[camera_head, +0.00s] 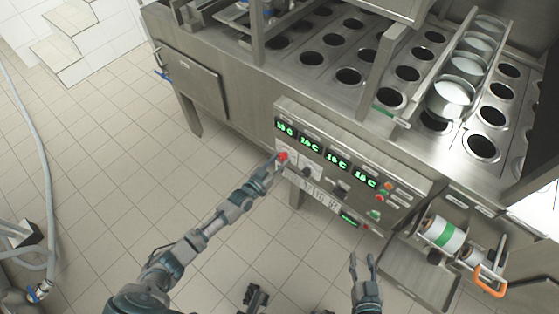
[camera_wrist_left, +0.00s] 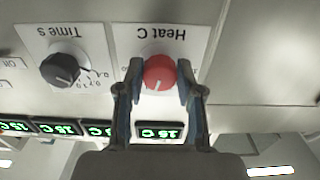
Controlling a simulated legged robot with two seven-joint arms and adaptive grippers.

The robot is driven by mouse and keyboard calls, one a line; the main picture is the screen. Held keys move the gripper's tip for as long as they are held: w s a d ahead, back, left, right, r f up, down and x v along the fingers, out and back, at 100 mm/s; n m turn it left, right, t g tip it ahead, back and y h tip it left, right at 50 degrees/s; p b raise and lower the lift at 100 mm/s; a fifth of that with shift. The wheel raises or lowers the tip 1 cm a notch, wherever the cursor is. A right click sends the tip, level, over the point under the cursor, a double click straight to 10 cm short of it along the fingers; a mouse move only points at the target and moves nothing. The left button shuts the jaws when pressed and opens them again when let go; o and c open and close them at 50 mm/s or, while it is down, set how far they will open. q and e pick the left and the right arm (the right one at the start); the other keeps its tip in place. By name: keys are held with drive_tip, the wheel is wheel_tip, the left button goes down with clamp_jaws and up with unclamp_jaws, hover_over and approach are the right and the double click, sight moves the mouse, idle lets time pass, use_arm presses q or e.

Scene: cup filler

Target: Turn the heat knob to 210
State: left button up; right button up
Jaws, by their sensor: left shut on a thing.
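The red heat knob (camera_wrist_left: 160,73) sits on a white plate labelled "Heat C", upside down in the left wrist view. It also shows as a small red spot on the control panel in the head view (camera_head: 283,156). My left gripper (camera_wrist_left: 159,82) is shut on the knob, one finger on each side of it. In the head view the left gripper (camera_head: 277,162) reaches the panel's left end. The dial numbers are mostly hidden by the fingers. My right gripper (camera_head: 363,262) is open and empty, low in front of the machine.
A black time knob (camera_wrist_left: 60,70) sits beside the heat knob. Buttons (camera_head: 376,214) and a roll with a green band (camera_head: 443,234) are further right.

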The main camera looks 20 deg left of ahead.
use_arm(q)
drive_tip(key=o, duration=1.2)
drive_tip(key=shift+c, duration=0.2)
drive_tip(key=shift+s, duration=0.1)
drive_tip(key=v, duration=1.2)
drive_tip(key=shift+a, duration=0.1)
